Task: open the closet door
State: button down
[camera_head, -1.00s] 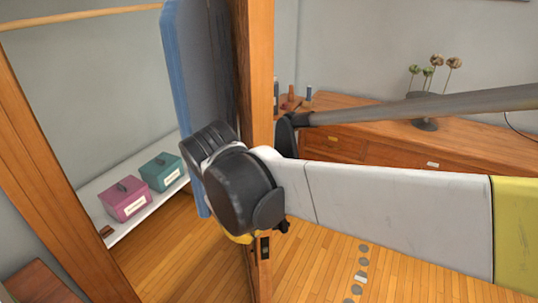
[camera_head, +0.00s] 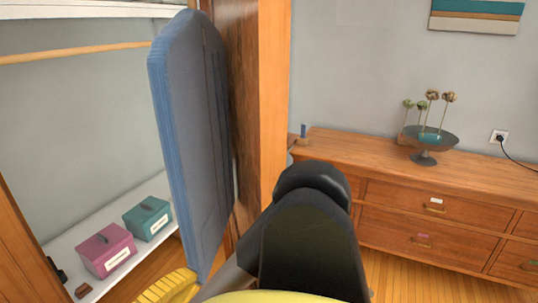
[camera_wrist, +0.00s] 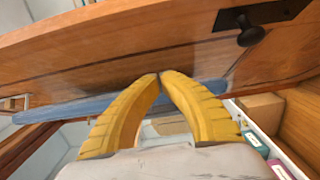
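The wooden closet door (camera_head: 270,90) stands swung out from the closet and is seen nearly edge-on in the head view. A tall blue padded board (camera_head: 190,140) stands along its closet-facing side. In the wrist view the door (camera_wrist: 120,45) spans the upper picture, with a dark knob (camera_wrist: 250,36) on a black plate at the upper right. My gripper (camera_wrist: 159,75) has its yellow fingertips together, with nothing seen between them. The tips are close to the door's face; I cannot tell if they touch. A yellow finger also shows low in the head view.
The closet's white shelf (camera_head: 75,245) holds a pink box (camera_head: 106,249) and a teal box (camera_head: 147,217); a wooden rod (camera_head: 75,52) runs above. A wooden dresser (camera_head: 440,175) with a bowl (camera_head: 427,140) stands along the right wall. Some floor shows before the dresser.

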jog(key=b, duration=0.2)
send_near(251, 233)
jog(key=w, duration=0.5)
jog(key=d, duration=0.1)
jog(key=w+d+b, duration=0.1)
jog(key=shift+d+f, duration=0.15)
jog(key=shift+d, duration=0.25)
jog(key=shift+w, duration=0.1)
